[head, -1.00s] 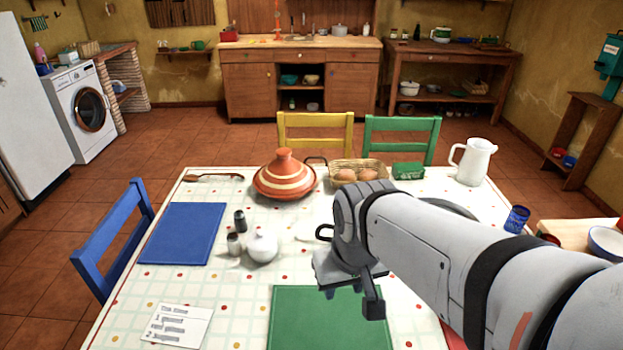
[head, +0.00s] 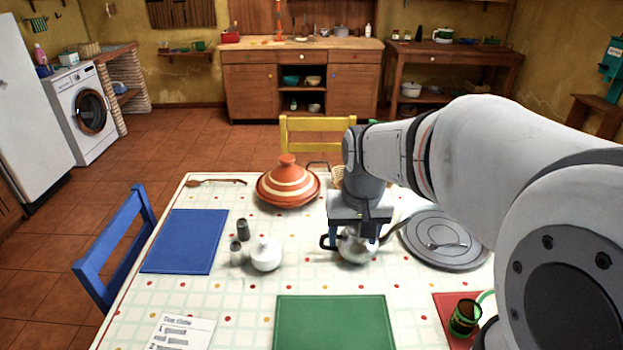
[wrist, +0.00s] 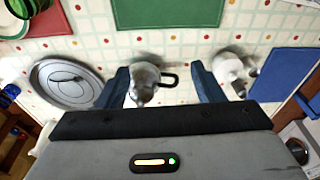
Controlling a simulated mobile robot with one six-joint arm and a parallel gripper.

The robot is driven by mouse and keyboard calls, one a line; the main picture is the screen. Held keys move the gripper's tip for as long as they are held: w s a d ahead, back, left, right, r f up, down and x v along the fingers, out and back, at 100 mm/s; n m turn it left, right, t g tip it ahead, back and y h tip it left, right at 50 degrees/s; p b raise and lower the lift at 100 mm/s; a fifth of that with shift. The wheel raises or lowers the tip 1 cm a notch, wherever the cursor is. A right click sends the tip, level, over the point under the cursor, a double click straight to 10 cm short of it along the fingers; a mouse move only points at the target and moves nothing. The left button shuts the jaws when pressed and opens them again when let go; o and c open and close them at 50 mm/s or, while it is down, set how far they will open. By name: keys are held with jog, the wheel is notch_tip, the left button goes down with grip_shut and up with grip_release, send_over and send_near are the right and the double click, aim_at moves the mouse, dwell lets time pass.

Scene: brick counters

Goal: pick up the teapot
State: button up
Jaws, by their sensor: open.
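The teapot (head: 358,247) is a shiny metal pot on the table, with a dark handle on its left and a spout on its right in the head view. My gripper (head: 358,240) is right above it, pointing down. In the wrist view the teapot (wrist: 145,84) lies between the two spread fingers of my gripper (wrist: 160,92), nearer the left one. The jaws are open. The dark handle reaches toward the right finger there. The top of the teapot is partly hidden by my gripper in the head view.
A white sugar bowl (head: 266,255) and two dark shakers stand left of the teapot. A round grey tray (head: 445,240) lies close on its right. A striped tagine (head: 288,186) stands behind. A green placemat (head: 335,322) lies in front. A dark glass (head: 465,317) stands at the front right.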

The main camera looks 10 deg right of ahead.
jog(key=w+d+f+m+p, duration=0.1)
jog(key=w+d+f, duration=0.1)
jog(key=w, duration=0.4)
jog(key=w+d+f+m+g+p, duration=0.1)
jog(key=w+d+f, duration=0.1)
jog(key=w+d, duration=0.2)
jog(key=w+d+f+m+p, duration=0.1)
jog(key=w+d+f, duration=0.1)
jog(key=w, duration=0.8)
jog(key=shift+d+f+m+g, duration=0.2)
jog(key=shift+d+m+g, duration=0.15)
jog(key=shift+d, duration=0.4)
jog(key=shift+w+d+f, duration=0.15)
jog(key=shift+w+f, duration=0.05)
jog(key=shift+f, duration=0.15)
notch_tip(320, 180, down, 8)
jog(key=shift+s+d+r+p, duration=0.15)
jog(key=shift+r+p, duration=0.1)
jog(key=shift+p, duration=0.6)
jog(key=shift+c, duration=0.3)
jog(key=shift+s, duration=0.15)
jog(key=c, duration=1.2)
grip_shut()
